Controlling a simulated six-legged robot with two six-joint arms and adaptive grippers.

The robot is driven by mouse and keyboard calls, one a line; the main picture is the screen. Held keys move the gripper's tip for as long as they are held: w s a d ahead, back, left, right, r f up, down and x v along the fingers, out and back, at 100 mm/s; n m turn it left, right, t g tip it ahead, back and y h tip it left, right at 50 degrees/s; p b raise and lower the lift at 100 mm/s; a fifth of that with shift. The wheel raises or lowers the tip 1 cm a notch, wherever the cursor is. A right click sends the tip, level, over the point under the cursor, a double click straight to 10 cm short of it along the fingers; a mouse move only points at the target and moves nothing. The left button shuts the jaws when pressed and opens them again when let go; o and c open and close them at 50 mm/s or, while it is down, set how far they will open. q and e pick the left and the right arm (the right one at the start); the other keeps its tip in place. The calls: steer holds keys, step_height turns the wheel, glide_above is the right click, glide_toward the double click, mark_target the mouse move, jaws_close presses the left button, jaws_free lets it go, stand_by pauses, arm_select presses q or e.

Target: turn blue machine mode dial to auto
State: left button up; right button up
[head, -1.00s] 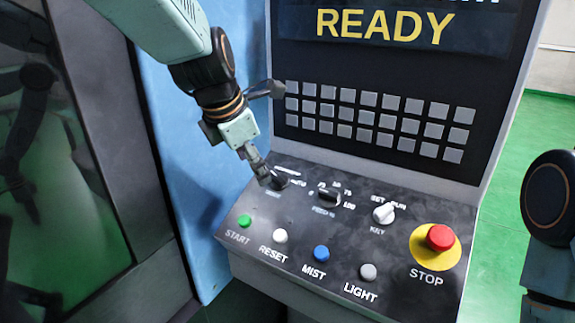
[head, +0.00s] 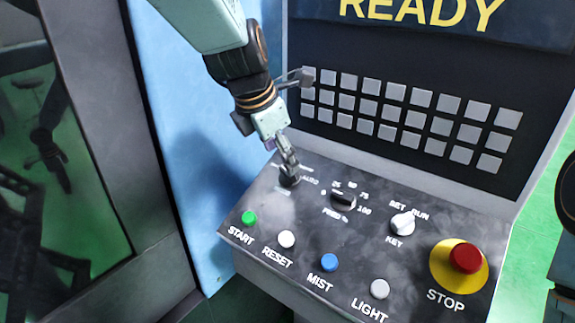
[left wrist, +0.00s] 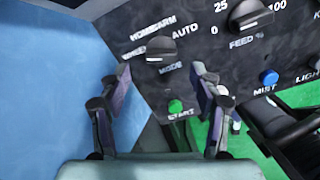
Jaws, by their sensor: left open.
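The mode dial (left wrist: 161,48) is a black round knob with a raised grip bar, below the AUTO label in the left wrist view. A pale mark shows low on its left side; I cannot tell its exact setting. In the head view the dial (head: 289,181) is partly hidden by my left gripper (head: 288,168). In the left wrist view my left gripper (left wrist: 162,72) is open, with one finger on each side below the dial and nothing between them. Contact with the dial is not visible. My right gripper is out of view.
The feed dial (head: 343,202) and key switch (head: 402,223) stand to the right. The green start button (head: 249,218) is in front, and the red stop button (head: 466,258) is far right. A keypad (head: 410,115) rises behind. A blue side panel (head: 190,150) stands left.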

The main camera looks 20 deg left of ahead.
mark_target(286, 173)
arm_select(q)
steer(key=x, duration=0.2)
steer(key=d+x, duration=0.1)
steer(key=x, duration=0.2)
steer(key=shift+w+r, duration=0.1)
steer(key=shift+r, duration=0.1)
steer(key=shift+w+a+f, duration=0.1)
steer(key=shift+w+f, duration=0.05)
steer(key=shift+f, duration=0.05)
steer(key=shift+a, duration=0.15)
steer(key=shift+s+a+r, duration=0.1)
steer(key=shift+s+a, duration=0.1)
steer(key=shift+s, duration=0.1)
steer(key=shift+s+d, duration=0.1)
steer(key=shift+c, duration=0.7)
steer(key=shift+w+d, duration=0.25)
steer(key=shift+w, duration=0.1)
steer(key=c, duration=0.4)
steer(key=shift+a, duration=0.1)
steer(key=c, duration=0.6)
